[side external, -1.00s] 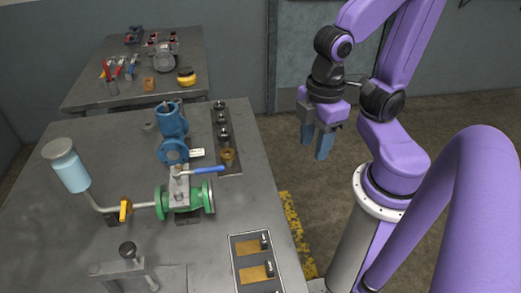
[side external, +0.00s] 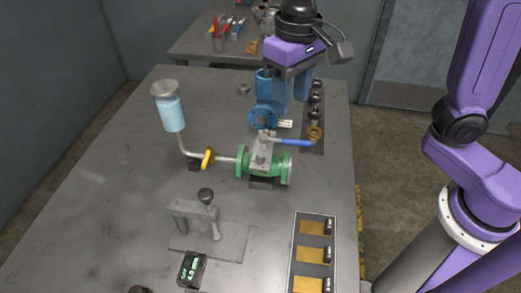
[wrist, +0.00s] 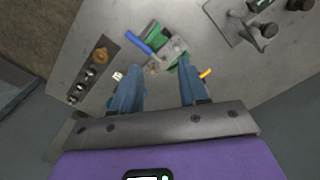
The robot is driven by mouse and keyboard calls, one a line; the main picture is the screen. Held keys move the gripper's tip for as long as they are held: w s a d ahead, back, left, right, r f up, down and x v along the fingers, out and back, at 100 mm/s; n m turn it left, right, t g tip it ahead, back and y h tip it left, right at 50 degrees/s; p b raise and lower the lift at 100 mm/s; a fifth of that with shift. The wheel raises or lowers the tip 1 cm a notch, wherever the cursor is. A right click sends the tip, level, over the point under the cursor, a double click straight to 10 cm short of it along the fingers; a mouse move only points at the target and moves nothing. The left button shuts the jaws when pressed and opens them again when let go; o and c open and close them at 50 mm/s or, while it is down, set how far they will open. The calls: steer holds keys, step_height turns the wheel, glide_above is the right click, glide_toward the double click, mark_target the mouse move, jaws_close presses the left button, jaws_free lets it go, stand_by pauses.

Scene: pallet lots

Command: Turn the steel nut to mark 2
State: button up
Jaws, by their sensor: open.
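I cannot make out which part is the steel nut, and no mark 2 is readable. A green valve (side external: 286,171) with a grey plate (side external: 260,152) and blue lever (side external: 292,142) stands on the table; its green body (wrist: 157,34) shows in the wrist view. Small metal parts on the plate are too small to identify. A strip behind it holds several dark round fittings (side external: 316,97) and a brass ring (side external: 315,133). My gripper (side external: 291,105) is open and empty, pointing down behind the valve near the blue flanged body. In the wrist view its fingers (wrist: 160,66) straddle the plate's near end.
A blue flanged body (side external: 263,117) and white tag (side external: 285,124) stand close to my fingers. A jar (side external: 172,112) on a bent pipe with a yellow handle (side external: 207,158) is left. A clamp (side external: 194,218) and a tray of brass plates (side external: 313,227) are in front. The left table is clear.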

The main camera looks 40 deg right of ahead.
mark_target(261, 158)
steer(key=w+a+r+m, duration=0.1)
steer(key=w+a+m, duration=0.2)
steer(key=w+a, duration=0.1)
step_height(261, 158, down, 17)
steer(key=shift+s+d+r, duration=0.1)
steer(key=shift+s, duration=0.05)
stand_by(0.5)
steer(key=shift+c, duration=0.3)
jaws_close()
